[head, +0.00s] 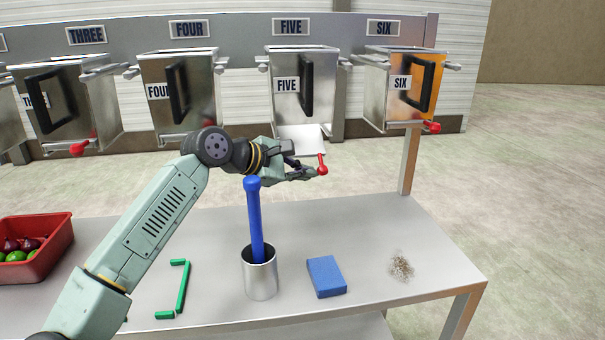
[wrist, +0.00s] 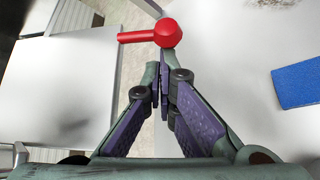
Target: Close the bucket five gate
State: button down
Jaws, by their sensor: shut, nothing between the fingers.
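Bucket five (head: 287,108) is a metal box with a black handle, hanging under the FIVE sign. A pale flap, its gate (head: 300,138), sticks out from its lower edge, so the gate looks open. A red ball-ended lever (head: 322,166) is at the flap's lower right. My gripper (head: 312,172) is shut and empty, with its tips close beside the lever. In the wrist view the red lever (wrist: 168,33) is just beyond my fingertips (wrist: 163,62), and a pale plate (wrist: 65,90) lies to the left. I cannot tell whether the tips touch the lever.
Buckets four (head: 180,90) and six (head: 402,88) hang on either side. Below my arm, the table (head: 370,225) bears a metal cup (head: 260,275) holding a blue tool (head: 255,220), a blue block (head: 326,276), green bars (head: 182,287) and a red crate (head: 62,245).

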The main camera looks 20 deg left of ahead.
notch_tip(320, 180, up, 9)
jog(key=s+d+n+g, duration=0.1)
jog(key=s+d, duration=0.1)
jog(key=s, duration=0.1)
jog(key=shift+f+g+h+p, duration=0.2)
jog(key=shift+g+h+p, duration=0.1)
dwell(0.5)
